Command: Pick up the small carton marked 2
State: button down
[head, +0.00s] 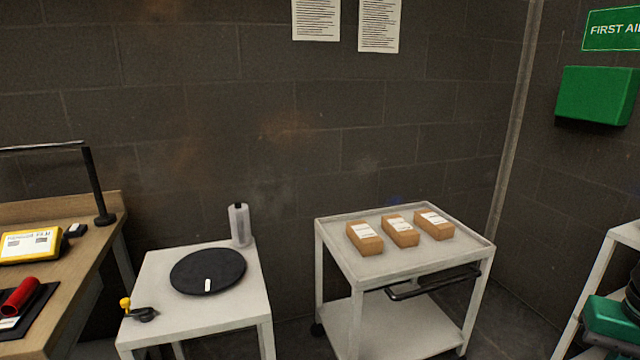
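Three small brown cartons with white labels stand in a row on top of a white cart (372,277). The left carton (366,244), the middle carton (404,238) and the right carton (437,231) look alike in the head view. The label print is too small to read, so I cannot tell which one is marked 2. The cartons are close together with narrow gaps between them. My gripper is not in view.
A wooden bench (68,285) stands far left. A dark handle (435,284) juts from the cart's front. A shelf (628,233) stands at right.

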aim_at(438, 227)
jog(key=z, duration=0.55)
jog(key=i, duration=1.75)
jog(key=u, duration=0.65)
